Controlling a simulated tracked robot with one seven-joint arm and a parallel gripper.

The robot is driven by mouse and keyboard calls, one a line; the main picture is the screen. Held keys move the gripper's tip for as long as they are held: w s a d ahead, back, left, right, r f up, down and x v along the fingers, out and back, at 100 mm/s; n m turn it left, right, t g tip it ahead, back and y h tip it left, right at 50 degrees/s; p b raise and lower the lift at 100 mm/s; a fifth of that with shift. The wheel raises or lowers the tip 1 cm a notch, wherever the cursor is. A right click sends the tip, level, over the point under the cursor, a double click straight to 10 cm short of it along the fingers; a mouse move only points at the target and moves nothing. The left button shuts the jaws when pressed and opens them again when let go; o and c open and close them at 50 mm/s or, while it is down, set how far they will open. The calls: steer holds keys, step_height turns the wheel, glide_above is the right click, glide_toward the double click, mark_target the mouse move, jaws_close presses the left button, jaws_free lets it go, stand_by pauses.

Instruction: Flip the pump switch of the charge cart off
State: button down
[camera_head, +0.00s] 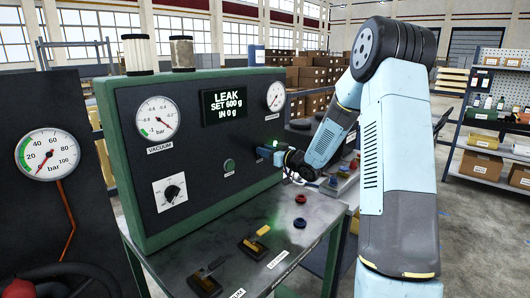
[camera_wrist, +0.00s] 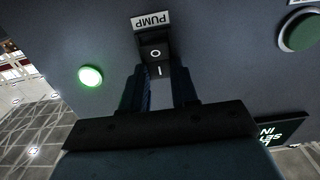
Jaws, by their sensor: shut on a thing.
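The charge cart (camera_head: 105,150) is a green-framed dark panel on a metal bench. The black pump switch (camera_wrist: 155,54), marked O and I, sits beside the upside-down PUMP label (camera_wrist: 151,21) in the wrist view. The O is nearer the label; which side is pressed in I cannot tell. My gripper (camera_wrist: 160,82) has one finger on each side of the switch and is shut on it. In the head view my gripper (camera_head: 268,153) is at the panel's right part and hides the switch. A green lamp (camera_wrist: 90,76) beside it is lit.
The display (camera_head: 230,103) reads LEAK, SET 600 g, IN 0 g. A rotary knob (camera_head: 172,192) and a green button (camera_head: 229,165) are on the panel. Valve levers (camera_head: 254,243) and a red knob (camera_head: 300,224) stand on the bench top below.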

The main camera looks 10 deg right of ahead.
steer(key=shift+f, duration=0.15)
steer(key=shift+s+f+t+y, duration=0.1)
steer(key=shift+f+t+y, duration=0.2)
steer(key=shift+t+y, duration=0.55)
steer(key=shift+s+f+t+y, duration=0.1)
steer(key=shift+f+t+y, duration=0.15)
steer(key=shift+t+y, duration=0.6)
steer(key=shift+t+h, duration=0.3)
steer(key=c, duration=0.9)
jaws_free()
steer(key=shift+d, duration=0.1)
steer(key=shift+o, duration=0.2)
